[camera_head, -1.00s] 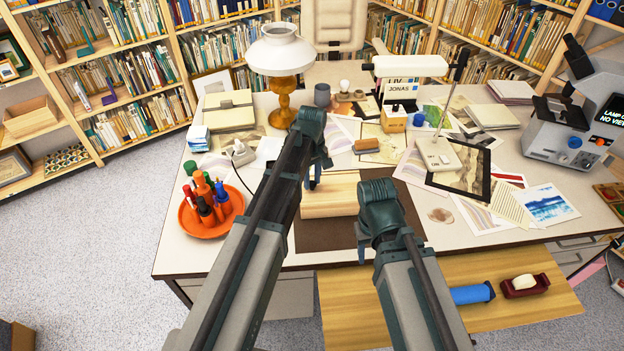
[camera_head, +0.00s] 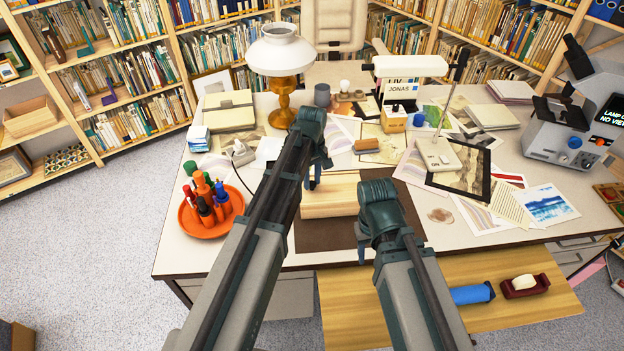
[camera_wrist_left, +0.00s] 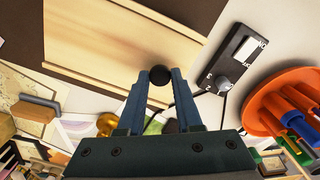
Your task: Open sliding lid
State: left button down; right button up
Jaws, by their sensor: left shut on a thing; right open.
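The light wooden box (camera_head: 332,200) with its sliding lid lies on a dark brown mat on the desk. In the left wrist view the flat pale lid (camera_wrist_left: 125,52) shows, with raised wooden edges along its sides. A round black knob (camera_wrist_left: 156,72) is at the lid's near edge. My left gripper (camera_head: 313,184) is shut on the knob, with its fingers (camera_wrist_left: 155,82) on both sides of it. My right gripper (camera_head: 364,247) is open and empty, near the front of the mat, apart from the box; its fingertips are mostly hidden by its own wrist.
An orange tray (camera_head: 187,222) of pens stands left of the box. A black switch box (camera_wrist_left: 236,60) with a cable is beside it in the wrist view. The brown mat (camera_head: 318,236) is clear in front. An oil lamp (camera_head: 283,88) and papers are behind.

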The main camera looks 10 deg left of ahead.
pick_arm(q)
send_near(354, 186)
notch_tip(354, 186, down, 6)
jog(key=shift+r, duration=0.25)
jog(key=c, duration=0.6)
grip_release()
jog(key=shift+r, duration=0.15)
notch_tip(354, 186, up, 14)
jog(key=p, duration=1.4)
jog(key=shift+f, duration=0.2)
